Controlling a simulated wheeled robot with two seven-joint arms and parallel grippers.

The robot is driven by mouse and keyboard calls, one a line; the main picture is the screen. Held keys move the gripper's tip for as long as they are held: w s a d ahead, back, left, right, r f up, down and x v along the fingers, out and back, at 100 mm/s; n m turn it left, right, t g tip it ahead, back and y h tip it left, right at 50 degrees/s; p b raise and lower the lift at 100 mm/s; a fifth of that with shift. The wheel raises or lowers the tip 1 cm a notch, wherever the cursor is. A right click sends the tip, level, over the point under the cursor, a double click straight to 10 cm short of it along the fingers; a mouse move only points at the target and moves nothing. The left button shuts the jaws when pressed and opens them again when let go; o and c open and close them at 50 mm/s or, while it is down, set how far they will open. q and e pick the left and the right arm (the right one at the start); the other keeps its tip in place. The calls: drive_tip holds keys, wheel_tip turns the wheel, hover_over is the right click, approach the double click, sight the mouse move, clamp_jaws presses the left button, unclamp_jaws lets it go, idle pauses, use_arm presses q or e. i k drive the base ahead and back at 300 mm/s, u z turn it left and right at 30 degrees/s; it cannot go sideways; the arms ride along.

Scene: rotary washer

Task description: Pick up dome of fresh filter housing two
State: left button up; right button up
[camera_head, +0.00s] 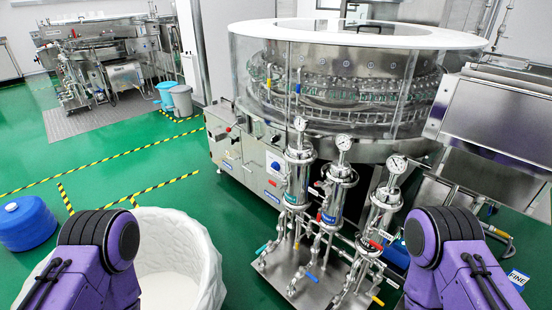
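Three upright steel filter housings with pressure gauges on top stand in a row in front of the rotary washer: a left one (298,182), a middle one (333,204) and a right one (377,222). Each has a rounded steel dome at its top, under the gauge; the middle dome (341,173) is in place on its housing. I cannot read the labels well enough to tell which housing is number two. Only purple links of my two arms show, at the lower left and lower right. Both grippers are out of view.
The housings stand on a low steel skid (310,285) with pipes and coloured valve handles. The glass-walled rotary washer (340,85) is behind them. A white-lined bin (180,255) stands at the lower left, near a blue drum (26,223).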

sight(339, 171)
drive_tip(key=u, duration=0.6)
drive_tip(key=i, duration=0.75)
drive_tip(key=z, duration=1.35)
